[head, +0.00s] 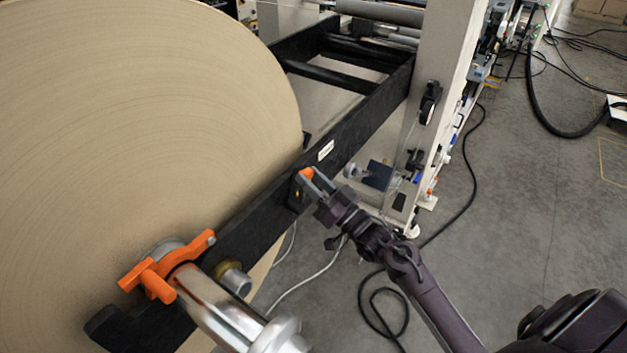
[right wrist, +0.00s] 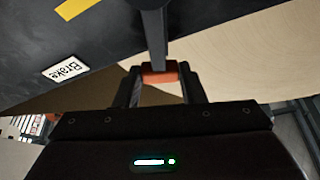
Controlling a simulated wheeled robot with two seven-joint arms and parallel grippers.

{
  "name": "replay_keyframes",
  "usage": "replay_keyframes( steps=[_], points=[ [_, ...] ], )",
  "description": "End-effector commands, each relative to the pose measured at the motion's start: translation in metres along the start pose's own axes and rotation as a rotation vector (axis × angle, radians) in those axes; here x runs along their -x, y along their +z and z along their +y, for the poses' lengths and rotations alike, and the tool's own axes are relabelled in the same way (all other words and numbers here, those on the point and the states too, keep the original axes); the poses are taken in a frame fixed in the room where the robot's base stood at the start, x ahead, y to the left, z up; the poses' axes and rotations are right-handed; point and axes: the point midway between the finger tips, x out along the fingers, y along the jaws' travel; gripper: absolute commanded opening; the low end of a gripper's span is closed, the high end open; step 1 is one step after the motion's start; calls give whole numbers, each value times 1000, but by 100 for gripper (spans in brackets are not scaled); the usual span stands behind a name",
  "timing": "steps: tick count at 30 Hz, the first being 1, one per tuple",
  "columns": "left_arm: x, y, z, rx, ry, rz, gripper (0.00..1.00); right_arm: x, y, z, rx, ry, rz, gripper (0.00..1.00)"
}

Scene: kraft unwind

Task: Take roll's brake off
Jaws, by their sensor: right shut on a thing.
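The brake lever is a grey bar with an orange tip (head: 306,173), mounted at a small black box (head: 297,194) on the side of the black frame arm. My right gripper (head: 313,181) is shut on the lever near its end. In the right wrist view the grey lever (right wrist: 155,38) runs down to the orange tip (right wrist: 160,77) between my right gripper's fingers (right wrist: 160,88). A white label reading "Brake" (right wrist: 65,68) shows beside it. The large kraft paper roll (head: 130,120) stands behind the frame arm. My left gripper is out of view.
An orange clamp (head: 158,284) sits around the roll's shiny shaft (head: 215,308) at lower left. The black frame arm (head: 345,135) runs diagonally to a pale machine column (head: 440,60). Cables (head: 465,185) lie on the grey floor, which is mostly open at right.

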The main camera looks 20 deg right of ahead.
Motion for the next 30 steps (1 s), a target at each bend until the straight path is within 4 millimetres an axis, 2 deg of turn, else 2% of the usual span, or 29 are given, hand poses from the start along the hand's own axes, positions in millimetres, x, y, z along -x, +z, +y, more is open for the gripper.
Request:
replay_keyframes(
  steps=[5,6,11,20,23,30],
  points=[
    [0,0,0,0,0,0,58,1,3,0,-4,2,-8,0],
    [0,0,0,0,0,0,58,1,3,0,-4,2,-8,38],
    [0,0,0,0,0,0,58,1,2,0,-4,2,-6,58],
    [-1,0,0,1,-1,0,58,2,2,0,-3,1,-3,58],
    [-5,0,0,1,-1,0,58,12,4,1,-3,3,-6,58],
    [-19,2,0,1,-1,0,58,54,5,1,-2,3,-7,58]
  ],
)
